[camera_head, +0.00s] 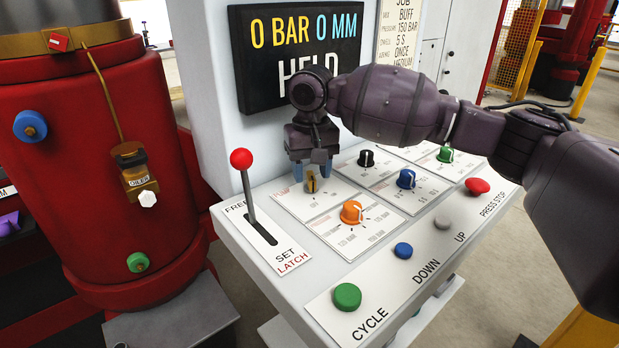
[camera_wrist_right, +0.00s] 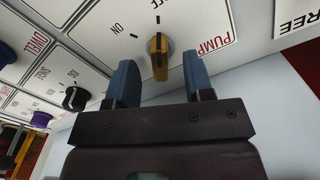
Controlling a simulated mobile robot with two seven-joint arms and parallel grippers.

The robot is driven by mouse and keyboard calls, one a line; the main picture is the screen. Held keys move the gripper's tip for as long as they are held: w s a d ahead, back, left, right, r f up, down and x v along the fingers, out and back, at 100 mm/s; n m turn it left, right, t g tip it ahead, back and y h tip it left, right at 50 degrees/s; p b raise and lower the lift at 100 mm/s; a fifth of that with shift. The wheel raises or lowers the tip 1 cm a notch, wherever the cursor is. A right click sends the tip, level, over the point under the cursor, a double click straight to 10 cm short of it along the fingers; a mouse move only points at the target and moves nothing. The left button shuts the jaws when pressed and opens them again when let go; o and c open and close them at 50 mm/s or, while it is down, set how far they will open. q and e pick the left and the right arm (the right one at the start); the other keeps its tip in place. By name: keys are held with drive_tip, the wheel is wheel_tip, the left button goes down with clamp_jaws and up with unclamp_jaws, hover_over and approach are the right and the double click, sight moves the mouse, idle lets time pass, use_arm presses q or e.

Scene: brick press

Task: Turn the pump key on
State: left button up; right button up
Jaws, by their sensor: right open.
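The pump key (camera_head: 312,183) is a small yellow knob on the PUMP plate at the back left of the sloping console. It also shows in the right wrist view (camera_wrist_right: 158,58), with its bar running up and down the picture and the ON mark to its left. My right gripper (camera_head: 311,170) is over the key. Its blue fingers (camera_wrist_right: 161,78) are open, one on each side of the key in the wrist view, with gaps on both sides. I cannot tell how deep the key sits between them. My left gripper is not in view.
An orange pressure knob (camera_head: 352,212) stands just in front, and black (camera_head: 366,158) and blue (camera_head: 406,179) knobs stand to the right. A red-balled lever (camera_head: 241,160) rises at the left. The display (camera_head: 290,60) is on the wall behind my gripper.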

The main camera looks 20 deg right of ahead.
drive_tip(key=shift+f, duration=0.85)
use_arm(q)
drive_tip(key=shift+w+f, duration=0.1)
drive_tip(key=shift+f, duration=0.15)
